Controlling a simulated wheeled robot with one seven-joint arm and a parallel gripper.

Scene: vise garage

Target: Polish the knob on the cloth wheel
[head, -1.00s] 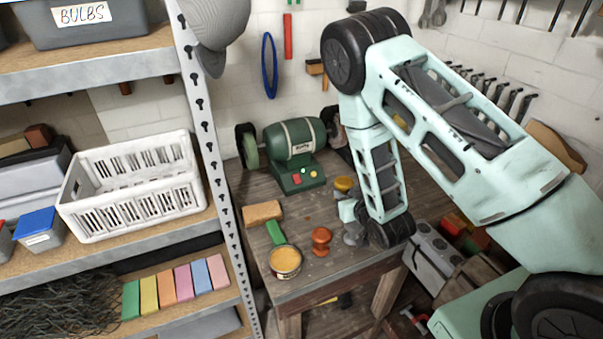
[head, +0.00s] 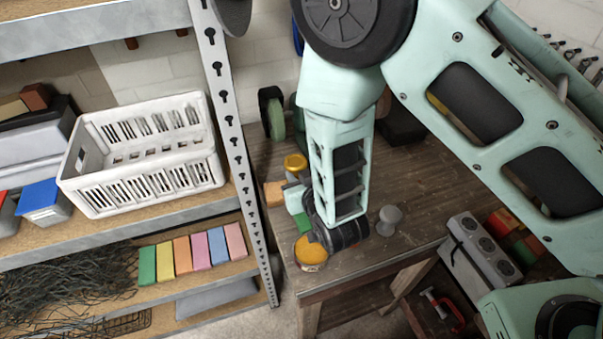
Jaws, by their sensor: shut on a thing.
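My gripper (head: 296,183) is shut on a knob (head: 295,161) with a yellow, brass-like top, holding it over the left part of the workbench (head: 345,268). The bench machine is mostly hidden behind my arm. Its left wheel (head: 271,113), greenish with a dark rim, shows up and left of my gripper, apart from the held knob. The machine's right wheel is hidden, and I cannot tell which wheel is cloth. A round tin (head: 312,252) with yellow-orange contents sits near the bench's front edge, below my gripper and partly covered by my wrist.
A grey knob-shaped piece (head: 388,220) stands right of my wrist. A green block (head: 302,223) and a tan block (head: 273,195) lie left of it. The shelf post (head: 232,130) rises close on the left. A grey box (head: 484,252) stands right of the bench.

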